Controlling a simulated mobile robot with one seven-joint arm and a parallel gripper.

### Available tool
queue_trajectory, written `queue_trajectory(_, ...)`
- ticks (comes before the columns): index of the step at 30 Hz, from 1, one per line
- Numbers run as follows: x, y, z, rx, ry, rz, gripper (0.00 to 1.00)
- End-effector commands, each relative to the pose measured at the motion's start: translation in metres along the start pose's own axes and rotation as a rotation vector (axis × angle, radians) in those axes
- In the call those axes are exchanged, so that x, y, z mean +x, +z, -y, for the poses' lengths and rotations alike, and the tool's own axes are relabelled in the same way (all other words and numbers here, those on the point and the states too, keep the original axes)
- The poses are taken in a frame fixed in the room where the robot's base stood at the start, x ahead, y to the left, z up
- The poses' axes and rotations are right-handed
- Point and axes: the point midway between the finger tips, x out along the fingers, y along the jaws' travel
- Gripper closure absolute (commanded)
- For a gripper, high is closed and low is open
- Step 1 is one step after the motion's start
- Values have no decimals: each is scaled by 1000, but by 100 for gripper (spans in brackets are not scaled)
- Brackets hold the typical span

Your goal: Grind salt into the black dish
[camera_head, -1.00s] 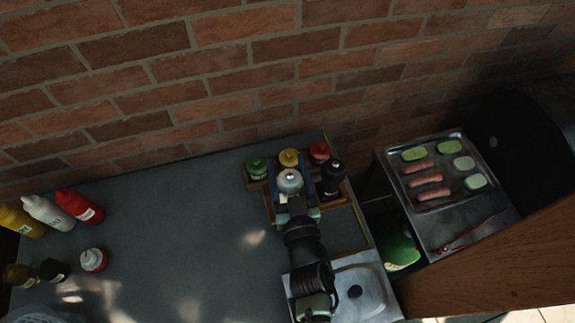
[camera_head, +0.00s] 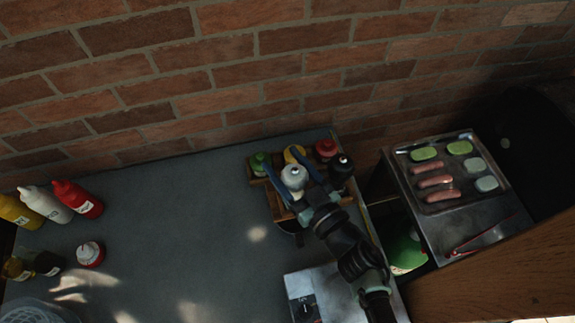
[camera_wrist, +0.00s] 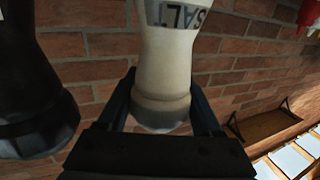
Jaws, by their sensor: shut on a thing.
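The white salt grinder (camera_head: 293,177), with a grey knob on top, stands upright at the condiment rack in the head view. In the wrist view the salt grinder (camera_wrist: 165,60) shows its "SALT" label between my two fingers. My gripper (camera_head: 292,174) is shut on it, with one blue finger on each side; the fingers also show in the wrist view (camera_wrist: 163,105). A dark curved rim (camera_head: 288,226) shows just below the rack, partly covered by my gripper. I cannot tell if it is the black dish.
A black grinder (camera_head: 341,168) stands close on the right. Green (camera_head: 259,163), yellow (camera_head: 295,154) and red (camera_head: 326,149) topped containers stand behind. Squeeze bottles (camera_head: 45,204) stand far left. A grill tray (camera_head: 437,197) holds food at right. The table middle is clear.

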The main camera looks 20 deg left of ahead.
Motion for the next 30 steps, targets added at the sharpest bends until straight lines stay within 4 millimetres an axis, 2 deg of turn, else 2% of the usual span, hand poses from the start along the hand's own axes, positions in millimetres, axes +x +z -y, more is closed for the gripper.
queue_trajectory(20, -1, 0, 1, 0, -64, 2, 89)
queue_trajectory(21, -1, 0, 1, 0, -64, 2, 30)
queue_trajectory(25, -1, 0, 1, 0, -64, 2, 6)
queue_trajectory(26, -1, 0, 1, 0, -64, 2, 3)
queue_trajectory(30, -1, 0, 1, 0, -65, 1, 3)
